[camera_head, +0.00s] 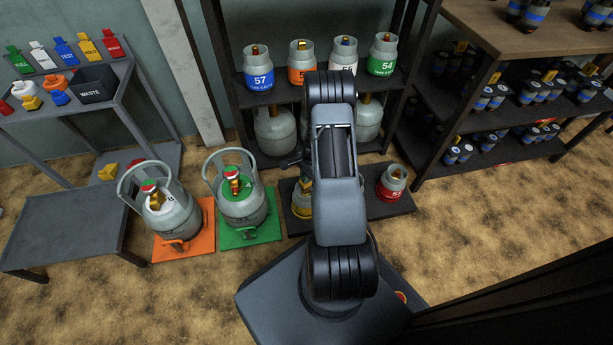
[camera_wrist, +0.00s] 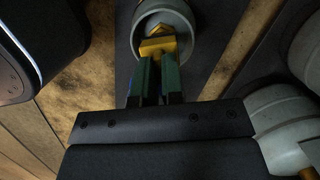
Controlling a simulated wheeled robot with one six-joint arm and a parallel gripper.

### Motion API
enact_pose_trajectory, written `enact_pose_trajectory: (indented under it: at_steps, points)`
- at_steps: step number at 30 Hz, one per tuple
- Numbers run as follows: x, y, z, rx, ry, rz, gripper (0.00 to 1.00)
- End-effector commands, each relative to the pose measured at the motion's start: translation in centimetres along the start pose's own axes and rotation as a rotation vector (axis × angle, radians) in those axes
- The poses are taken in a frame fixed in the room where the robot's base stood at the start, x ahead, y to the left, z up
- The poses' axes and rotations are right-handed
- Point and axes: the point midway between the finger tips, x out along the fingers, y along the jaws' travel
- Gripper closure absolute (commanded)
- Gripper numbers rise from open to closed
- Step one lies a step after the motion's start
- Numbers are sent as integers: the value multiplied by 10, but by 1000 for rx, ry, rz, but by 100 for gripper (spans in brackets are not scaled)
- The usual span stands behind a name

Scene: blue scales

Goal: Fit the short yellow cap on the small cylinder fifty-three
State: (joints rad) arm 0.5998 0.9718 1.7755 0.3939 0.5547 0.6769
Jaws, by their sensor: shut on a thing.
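My gripper (camera_wrist: 157,72) shows in the wrist view, with its green fingers shut on the short yellow cap (camera_wrist: 157,46). The cap is at the open collar of a small grey cylinder (camera_wrist: 184,22), right by its brass valve (camera_wrist: 159,29). I cannot tell whether cap and valve touch. This seems to be the yellow-banded cylinder (camera_head: 301,208) on the low dark bench in the head view, half hidden behind my arm. Its number is not readable. My gripper is hidden behind the arm in the head view.
A red-banded cylinder (camera_head: 392,183) stands at the right end of the low bench (camera_head: 372,208). Large grey cylinders (camera_wrist: 282,118) stand close on the right in the wrist view. Two bigger cylinders stand on orange (camera_head: 199,246) and green (camera_head: 263,233) mats to the left.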

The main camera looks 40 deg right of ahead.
Motion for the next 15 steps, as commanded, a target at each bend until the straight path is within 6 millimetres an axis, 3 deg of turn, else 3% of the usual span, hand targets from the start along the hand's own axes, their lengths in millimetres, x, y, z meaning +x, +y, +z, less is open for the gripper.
enact_pose_trajectory:
  at_steps: [15]
  points:
    - [9, 0, -2, 0, 0, 0, 100]
